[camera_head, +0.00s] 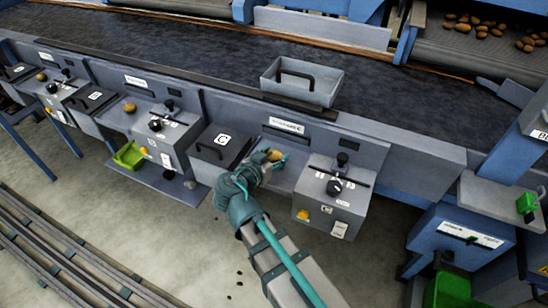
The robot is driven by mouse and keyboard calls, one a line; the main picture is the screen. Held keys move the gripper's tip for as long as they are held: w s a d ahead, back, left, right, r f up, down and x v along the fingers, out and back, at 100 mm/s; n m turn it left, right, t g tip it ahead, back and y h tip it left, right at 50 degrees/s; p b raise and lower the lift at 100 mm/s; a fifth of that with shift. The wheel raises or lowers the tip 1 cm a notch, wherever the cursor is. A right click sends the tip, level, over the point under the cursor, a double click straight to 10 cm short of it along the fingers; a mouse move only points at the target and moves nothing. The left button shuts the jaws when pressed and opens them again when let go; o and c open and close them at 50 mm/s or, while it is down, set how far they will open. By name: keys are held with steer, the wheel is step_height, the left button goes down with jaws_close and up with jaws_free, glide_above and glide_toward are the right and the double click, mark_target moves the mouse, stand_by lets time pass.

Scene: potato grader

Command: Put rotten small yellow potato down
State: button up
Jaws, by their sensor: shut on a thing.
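A small yellow potato (275,155) sits between the fingertips of my gripper (272,157). My gripper is shut on it. The arm reaches up from the bottom of the view, and the gripper is over or at a grey recessed tray (290,171) between the lidded box marked C and a grey control box. I cannot tell whether the potato touches the tray surface. Any rotten spots on it are too small to see. Part of the potato is hidden by the fingers.
The box marked C (220,140) is left of my gripper, the control box with a lever (332,205) right. An empty-looking grey bin with a black handle (302,74) stands behind, by the dark belt (200,60). Other potatoes (130,107) lie at stations leftward. Rails (60,250) cross the floor.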

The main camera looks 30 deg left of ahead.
steer(key=shift+f, duration=0.6)
steer(key=shift+f, duration=0.15)
steer(key=o, duration=1.1)
steer(key=shift+r, duration=0.25)
steer(key=b+v, duration=0.1)
steer(key=v, duration=0.9)
steer(key=shift+s, duration=0.4)
steer(key=shift+o, duration=0.5)
steer(key=shift+s+d+r, duration=0.1)
steer(key=shift+s+r, duration=0.15)
steer(key=shift+s, duration=0.3)
